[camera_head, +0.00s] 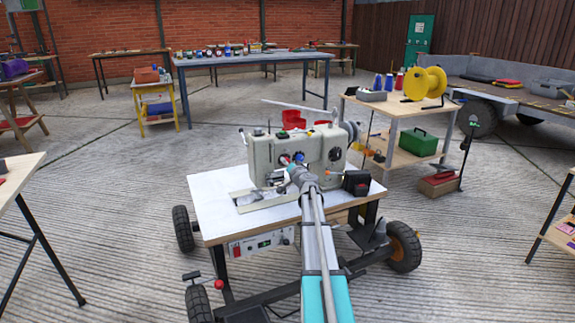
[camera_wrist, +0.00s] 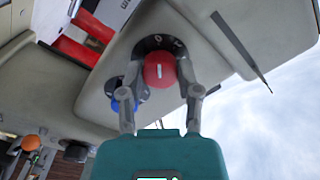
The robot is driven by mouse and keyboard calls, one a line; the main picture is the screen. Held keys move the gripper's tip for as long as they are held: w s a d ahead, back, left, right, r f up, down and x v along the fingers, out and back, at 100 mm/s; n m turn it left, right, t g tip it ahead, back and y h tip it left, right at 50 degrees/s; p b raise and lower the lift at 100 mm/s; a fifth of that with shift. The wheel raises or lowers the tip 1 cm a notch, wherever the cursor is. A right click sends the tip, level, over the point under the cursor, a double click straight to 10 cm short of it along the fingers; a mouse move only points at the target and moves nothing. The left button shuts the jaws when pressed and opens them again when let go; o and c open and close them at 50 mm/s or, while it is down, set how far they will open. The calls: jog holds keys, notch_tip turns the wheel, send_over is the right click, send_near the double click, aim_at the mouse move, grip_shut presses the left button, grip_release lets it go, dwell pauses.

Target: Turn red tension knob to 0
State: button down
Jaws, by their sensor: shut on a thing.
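The red tension knob (camera_wrist: 160,70) sits on the pale body of the sewing machine (camera_wrist: 215,45). A short white line on its face runs nearly upright in the wrist view. A dark dial ring with small pale marks shows above it; I cannot read the marks surely. My gripper (camera_wrist: 160,78) is shut on the red knob, one finger on each side. In the head view the sewing machine (camera_head: 323,150) stands on a wheeled table, and my gripper (camera_head: 290,167) reaches its front, partly covering the red knob (camera_head: 284,160).
A blue knob (camera_wrist: 123,98) is close beside my left finger, and it also shows in the head view (camera_head: 299,157). The white tabletop (camera_head: 222,190) is mostly clear at left. A black box (camera_head: 356,182) stands at the table's right. Red containers (camera_head: 293,119) show behind the machine.

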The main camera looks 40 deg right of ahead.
dwell(0.5)
jog(key=shift+c, duration=1.5)
grip_release()
jog(key=v, duration=1.2)
